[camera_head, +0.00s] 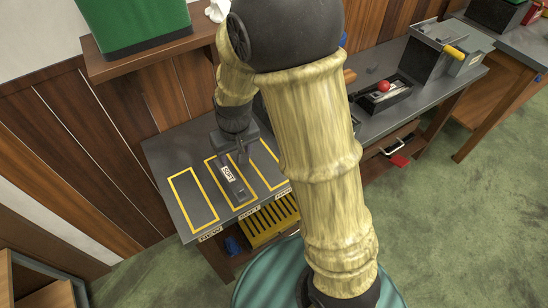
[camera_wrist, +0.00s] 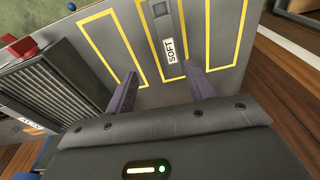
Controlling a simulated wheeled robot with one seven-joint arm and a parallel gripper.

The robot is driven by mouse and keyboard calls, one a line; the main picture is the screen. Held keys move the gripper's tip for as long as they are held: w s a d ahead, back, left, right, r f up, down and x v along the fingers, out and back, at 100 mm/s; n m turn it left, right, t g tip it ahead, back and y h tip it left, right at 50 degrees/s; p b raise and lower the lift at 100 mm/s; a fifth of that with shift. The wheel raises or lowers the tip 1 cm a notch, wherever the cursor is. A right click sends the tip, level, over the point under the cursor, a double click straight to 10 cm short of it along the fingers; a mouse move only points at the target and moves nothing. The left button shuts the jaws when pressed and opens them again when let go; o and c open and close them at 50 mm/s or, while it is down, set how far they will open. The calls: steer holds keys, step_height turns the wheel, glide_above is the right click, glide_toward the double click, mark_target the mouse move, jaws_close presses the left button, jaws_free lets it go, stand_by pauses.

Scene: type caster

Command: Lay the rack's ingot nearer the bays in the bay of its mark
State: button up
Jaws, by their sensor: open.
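A grey ingot with a white tag reading SOFT (camera_head: 229,174) lies lengthwise inside the middle yellow-outlined bay (camera_head: 211,172). In the wrist view, the ingot (camera_wrist: 165,22) lies between the long yellow lines of that bay. The left bay (camera_head: 193,199) is empty. The right bay (camera_head: 268,166) is partly hidden by my arm; no ingot shows in its visible part. My gripper (camera_head: 241,156) is over the far part of the middle bay. In the wrist view its two fingers (camera_wrist: 161,92) are spread apart, with nothing between their tips. I cannot pick out the rack for certain.
A dark ribbed block (camera_wrist: 72,68) stands beside the bays in the wrist view. A caster with a red knob (camera_head: 383,86) and a grey box with a yellow handle (camera_head: 454,52) stand further right on the bench. A yellow slotted piece (camera_head: 268,222) sits below the bays.

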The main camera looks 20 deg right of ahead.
steer(key=s+d+r+m+t, duration=0.1)
steer(key=s+d+r, duration=0.4)
steer(key=s+d, duration=0.5)
steer(key=shift+d+m+h, duration=0.3)
steer(key=shift+d+m, duration=0.15)
steer(key=shift+m, duration=0.45)
steer(key=shift+w, duration=0.1)
